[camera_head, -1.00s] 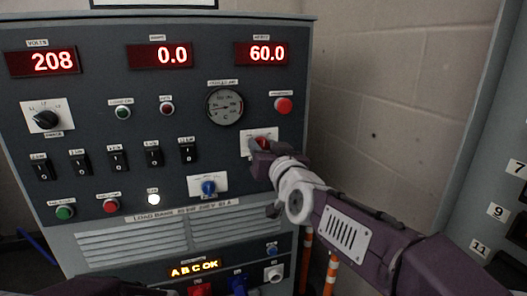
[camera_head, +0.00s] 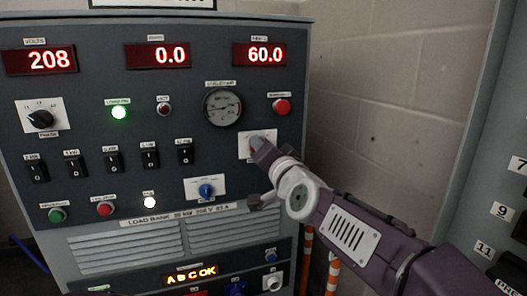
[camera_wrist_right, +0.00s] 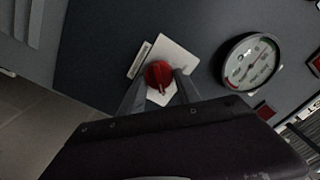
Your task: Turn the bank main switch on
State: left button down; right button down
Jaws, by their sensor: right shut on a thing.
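The bank main switch is a red rotary knob (camera_wrist_right: 158,74) on a white plate (camera_head: 244,147), at the right of the dark load bank panel (camera_head: 130,80). My right gripper (camera_head: 257,143) reaches to it from the lower right. In the right wrist view its two fingers (camera_wrist_right: 159,82) stand on either side of the knob and grip it. In the head view the gripper hides the knob. The green load-on lamp (camera_head: 119,113) is lit brightly. My left gripper is not in view.
A round gauge (camera_head: 222,106) and a red button (camera_head: 281,107) sit above the switch. A blue knob (camera_head: 206,190) is to its lower left. Several black rocker switches (camera_head: 110,161) line the left. A grey cabinet (camera_head: 500,180) stands at the right.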

jog(key=shift+f, duration=0.1)
dwell(0.3)
jog(key=c, duration=0.9)
grip_release()
jog(key=shift+s, duration=0.15)
jog(key=p+v, duration=0.2)
jog(key=v, duration=0.7)
